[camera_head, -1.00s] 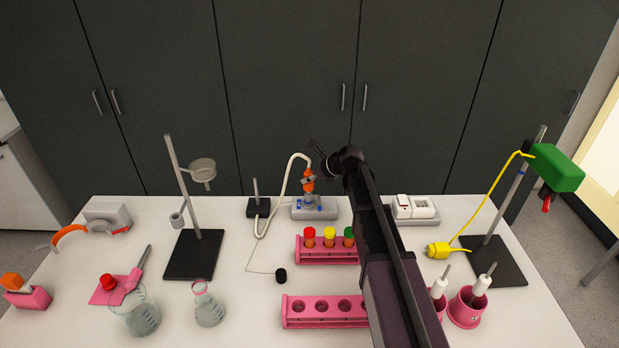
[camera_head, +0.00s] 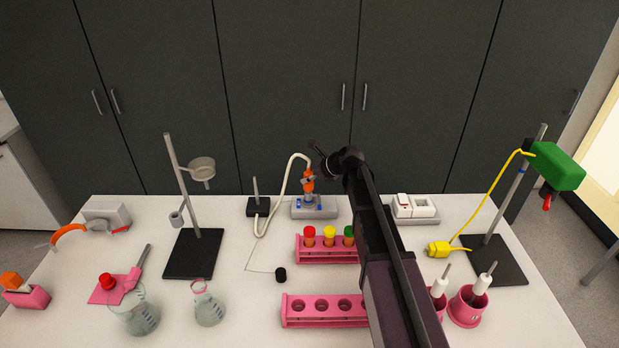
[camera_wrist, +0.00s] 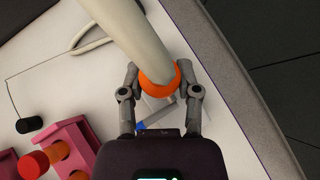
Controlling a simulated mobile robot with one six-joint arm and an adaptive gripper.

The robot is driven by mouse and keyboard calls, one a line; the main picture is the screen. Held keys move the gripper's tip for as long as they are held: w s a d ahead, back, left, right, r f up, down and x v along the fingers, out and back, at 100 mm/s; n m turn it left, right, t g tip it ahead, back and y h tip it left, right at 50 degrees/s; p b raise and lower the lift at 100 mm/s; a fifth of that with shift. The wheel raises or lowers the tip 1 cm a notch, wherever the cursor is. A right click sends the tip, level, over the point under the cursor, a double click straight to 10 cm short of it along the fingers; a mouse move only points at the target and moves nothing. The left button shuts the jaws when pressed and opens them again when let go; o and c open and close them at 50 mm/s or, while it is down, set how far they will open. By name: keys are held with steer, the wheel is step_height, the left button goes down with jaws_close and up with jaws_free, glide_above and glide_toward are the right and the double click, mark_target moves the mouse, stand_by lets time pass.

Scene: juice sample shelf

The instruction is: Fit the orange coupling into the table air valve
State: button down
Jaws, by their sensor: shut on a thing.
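The orange coupling (camera_head: 308,185) is on the end of a pale hose (camera_head: 291,178) that arches up from the left. In the wrist view the coupling (camera_wrist: 158,84) sits between the two fingers of my gripper (camera_wrist: 160,92), which is shut on it. The table air valve (camera_head: 320,211) is a grey block with blue parts at the table's back edge. The coupling is upright directly above the valve's top. I cannot tell whether they touch or how deep it sits. In the wrist view the hose, coupling and gripper hide most of the valve.
A pink rack (camera_head: 325,256) with red, yellow and green caps stands in front of the valve. A small dark stand (camera_head: 258,208) is left of it, and a white socket box (camera_head: 415,207) is to the right. Dark cabinets (camera_head: 285,90) stand behind the table.

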steer(key=shift+f+b, duration=0.5)
steer(key=shift+f, duration=0.05)
steer(key=shift+c, duration=1.2)
jaws_free()
steer(key=shift+r, duration=0.25)
